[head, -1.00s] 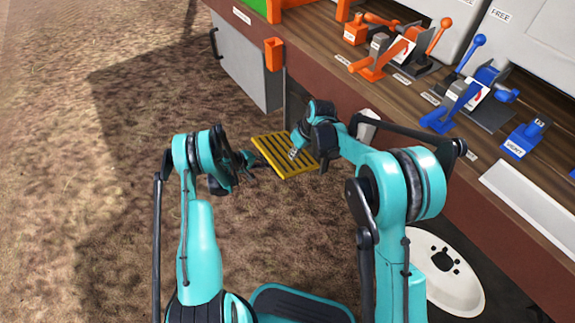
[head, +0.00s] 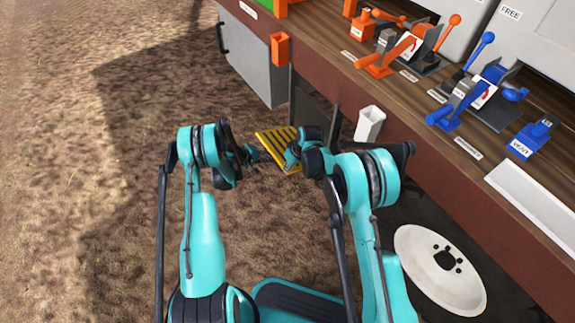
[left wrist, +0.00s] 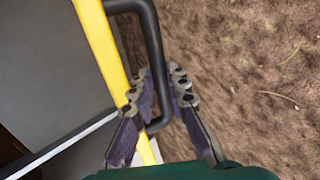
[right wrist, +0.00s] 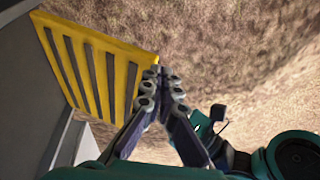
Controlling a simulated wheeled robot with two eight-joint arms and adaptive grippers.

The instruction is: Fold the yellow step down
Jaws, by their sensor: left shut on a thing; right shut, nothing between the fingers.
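The slatted yellow step (head: 270,138) sticks out low beside the red-brown side of the machine, its slatted face visible in the head view. Its exact tilt is hard to tell. My left gripper (head: 257,156) is at the step's left side. In the left wrist view, its fingers (left wrist: 166,92) are shut around a black bar handle (left wrist: 152,45) beside the step's yellow edge (left wrist: 100,40). My right gripper (head: 291,157) is shut and empty, hiding the step's right part. In the right wrist view, its fingertips (right wrist: 163,76) are close to the edge of the slatted step (right wrist: 123,62); contact is unclear.
A grey box (head: 248,65) with an orange holder (head: 280,48) stands behind the step. The wooden deck above carries orange (head: 378,62) and blue levers (head: 442,118). A white holder (head: 369,124) and a white wheel (head: 440,268) are to the right. Open dirt ground lies left.

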